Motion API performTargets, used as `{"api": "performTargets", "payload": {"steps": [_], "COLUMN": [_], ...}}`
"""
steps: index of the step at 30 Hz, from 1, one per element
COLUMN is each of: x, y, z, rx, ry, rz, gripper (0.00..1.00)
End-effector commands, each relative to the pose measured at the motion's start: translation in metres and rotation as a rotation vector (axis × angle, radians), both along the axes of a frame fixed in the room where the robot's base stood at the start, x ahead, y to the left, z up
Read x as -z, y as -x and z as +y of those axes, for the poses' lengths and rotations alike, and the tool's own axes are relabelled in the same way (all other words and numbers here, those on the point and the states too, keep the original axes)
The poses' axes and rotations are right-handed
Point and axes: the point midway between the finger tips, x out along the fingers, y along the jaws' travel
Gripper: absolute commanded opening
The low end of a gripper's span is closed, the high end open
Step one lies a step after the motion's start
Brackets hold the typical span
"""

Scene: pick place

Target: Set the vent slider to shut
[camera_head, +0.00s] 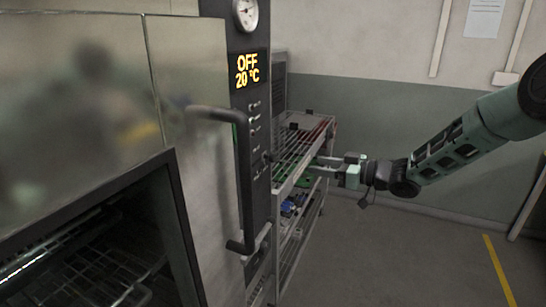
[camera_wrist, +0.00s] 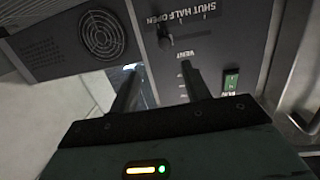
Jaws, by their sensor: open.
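In the wrist view the vent slider's dark knob (camera_wrist: 165,42) stands at the left end of its slot, under the OPEN end of the upside-down label SHUT HALF OPEN (camera_wrist: 180,14). SHUT is at the right end of that label. The word VENT (camera_wrist: 185,72) is printed nearer my fingers. My gripper (camera_wrist: 160,78) is open, its two fingers spread and pointing at the panel with nothing between them. The knob lies beyond the fingertips, apart from them. In the head view my gripper (camera_head: 322,166) is to the right of the oven's control panel (camera_head: 255,140); the slider is hard to make out there.
The oven display (camera_head: 247,70) reads OFF 20 °C. A large door handle (camera_head: 240,180) sticks out left of the panel. A wire-shelf rack (camera_head: 300,150) stands behind my gripper. A green switch (camera_wrist: 231,80) is right of the fingers. The floor at right is clear.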

Motion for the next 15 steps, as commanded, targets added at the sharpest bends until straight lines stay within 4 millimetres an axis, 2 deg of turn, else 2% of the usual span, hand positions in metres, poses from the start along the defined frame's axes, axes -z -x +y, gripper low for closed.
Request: {"api": "performTargets", "payload": {"steps": [3, 7, 11, 15], "x": [0.008, 0.01, 0.008, 0.007], "y": [-0.001, 0.0, -0.003, -0.011], "z": [-0.016, -0.02, -0.008, 0.016], "rx": [-0.065, -0.098, -0.104, -0.104], "ry": [-0.072, -0.1, -0.103, -0.102], "rz": [-0.023, -0.035, -0.037, -0.036], "gripper": [0.47, 0.47, 0.47, 0.47]}}
